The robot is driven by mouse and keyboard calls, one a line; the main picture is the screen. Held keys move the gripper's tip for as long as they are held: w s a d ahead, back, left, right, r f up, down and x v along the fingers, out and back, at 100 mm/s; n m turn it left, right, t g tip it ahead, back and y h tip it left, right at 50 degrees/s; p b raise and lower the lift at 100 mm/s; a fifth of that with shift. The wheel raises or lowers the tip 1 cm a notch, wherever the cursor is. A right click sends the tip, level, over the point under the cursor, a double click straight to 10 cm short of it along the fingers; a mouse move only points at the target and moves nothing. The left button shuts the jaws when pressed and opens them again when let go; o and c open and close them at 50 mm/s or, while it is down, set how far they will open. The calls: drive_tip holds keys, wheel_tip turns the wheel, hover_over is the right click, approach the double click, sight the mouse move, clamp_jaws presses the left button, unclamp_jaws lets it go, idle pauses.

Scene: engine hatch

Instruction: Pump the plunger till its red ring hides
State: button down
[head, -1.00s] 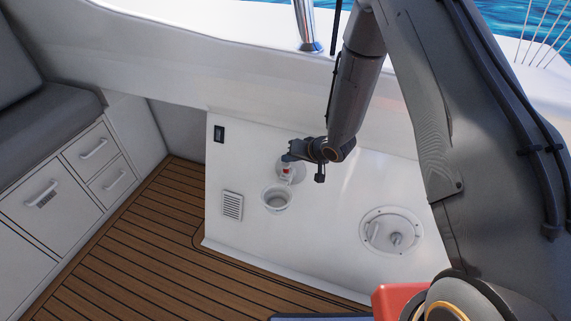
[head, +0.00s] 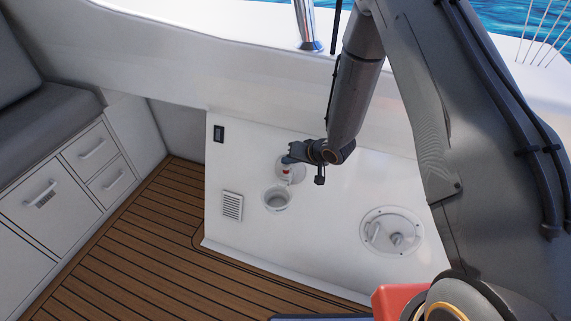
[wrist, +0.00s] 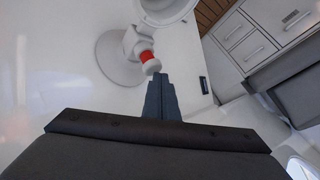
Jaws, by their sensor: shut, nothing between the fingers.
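The plunger (wrist: 151,66) has a white rounded knob with a red ring (wrist: 147,56) below it, and the ring shows in the wrist view. In the head view the red ring (head: 287,170) is a small spot just below my gripper. The plunger sits on a white pump body with a round base (wrist: 118,66) on the white panel. My gripper (wrist: 158,77) is shut and empty, with its fingertips right at the knob; I cannot tell whether they touch it. In the head view my gripper (head: 289,157) partly covers the pump.
A round hatch with a handle (head: 391,232) lies to the right. A vent grille (head: 232,206) and a black switch (head: 219,134) are to the left. The teak floor (head: 180,255) is clear.

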sight(289, 167)
drive_tip(key=shift+f, duration=0.5)
idle(0.3)
idle(0.4)
drive_tip(key=shift+r+p, duration=0.85)
drive_tip(key=shift+r, duration=0.55)
drive_tip(key=shift+r, duration=0.1)
wheel_tip(289, 167, up, 5)
drive_tip(key=p, duration=0.4)
